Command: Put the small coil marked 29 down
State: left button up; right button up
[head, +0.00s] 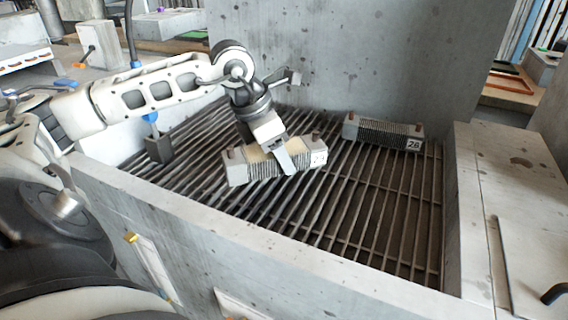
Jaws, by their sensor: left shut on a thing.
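The small coil (312,155) is a grey finned block with brown stubs at its ends and a white label at its right end. I cannot read its number clearly. My left gripper (283,158) comes down from above and is shut across the middle of the coil. The coil is over the slatted grating (350,215), near its middle. I cannot tell whether it touches the bars. My right gripper is not in view.
A second finned coil (383,133), labelled 28 or 26, lies on the grating at the back right. A dark grey block (158,148) stands at the left. Concrete walls (240,240) surround the grating. Its front and right parts are clear.

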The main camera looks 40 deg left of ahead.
aim_at(260, 152)
pick_arm(q)
jog(key=shift+w+d+f, duration=0.25)
jog(key=shift+w+f, duration=0.05)
jog(key=shift+f, duration=0.05)
notch_tip(260, 152, down, 3)
jog(key=shift+f, duration=0.15)
jog(key=o, duration=1.3)
jog(key=shift+f, duration=0.1)
jog(key=v, duration=1)
jog(key=shift+r, duration=0.4)
jog(key=shift+s+a+r, duration=0.1)
jog(key=shift+s+r, duration=0.25)
jog(key=shift+r, duration=0.3)
